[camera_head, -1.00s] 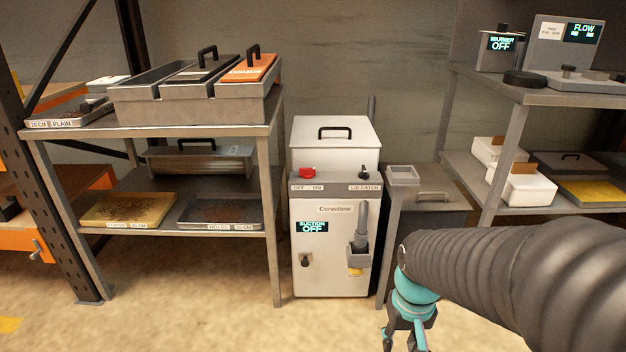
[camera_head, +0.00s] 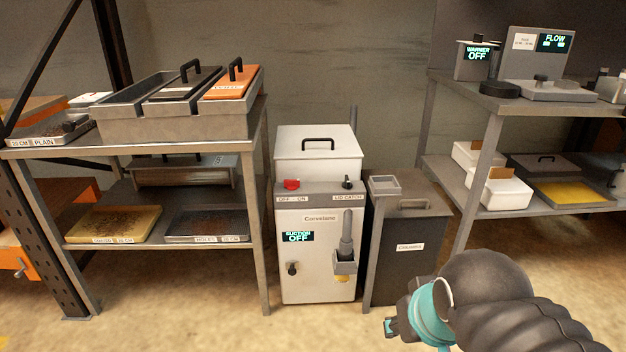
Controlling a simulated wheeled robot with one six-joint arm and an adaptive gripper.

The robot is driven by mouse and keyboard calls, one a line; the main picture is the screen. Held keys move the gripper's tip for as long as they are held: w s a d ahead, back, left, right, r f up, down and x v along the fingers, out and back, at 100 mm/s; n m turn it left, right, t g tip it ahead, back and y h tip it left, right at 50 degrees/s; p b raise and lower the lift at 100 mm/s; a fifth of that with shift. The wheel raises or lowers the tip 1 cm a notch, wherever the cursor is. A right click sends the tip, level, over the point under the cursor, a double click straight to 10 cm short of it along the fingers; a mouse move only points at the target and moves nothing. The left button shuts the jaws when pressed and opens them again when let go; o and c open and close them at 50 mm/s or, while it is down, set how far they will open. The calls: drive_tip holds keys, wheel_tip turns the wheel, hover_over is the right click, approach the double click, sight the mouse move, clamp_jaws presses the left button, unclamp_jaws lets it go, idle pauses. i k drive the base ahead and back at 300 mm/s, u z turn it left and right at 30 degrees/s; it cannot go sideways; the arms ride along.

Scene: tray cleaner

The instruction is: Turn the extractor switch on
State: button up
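The extractor (camera_head: 318,262) is a white cabinet on the floor in the middle of the view, with a black-handled lid on top. Its red switch (camera_head: 291,184) sits at the left of the grey top panel, above an "OFF - ON" label. The extractor's display (camera_head: 297,237) reads "SUCTION OFF". A black lid catch (camera_head: 347,183) is at the panel's right. My gripper (camera_head: 388,327) is low at the right, in front of the dark bin and apart from the extractor. It is small and partly hidden by my wrist, so its finger opening is unclear.
A dark bin (camera_head: 405,262) stands right of the extractor. A metal rack (camera_head: 262,200) with trays stands close on its left. A shelf unit (camera_head: 480,150) with a warmer (camera_head: 476,62) showing "OFF" is at the right. The floor in front of the extractor is clear.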

sight(291, 185)
drive_tip(key=z, duration=0.05)
drive_tip(key=i, duration=1.05)
drive_tip(key=u, duration=0.65)
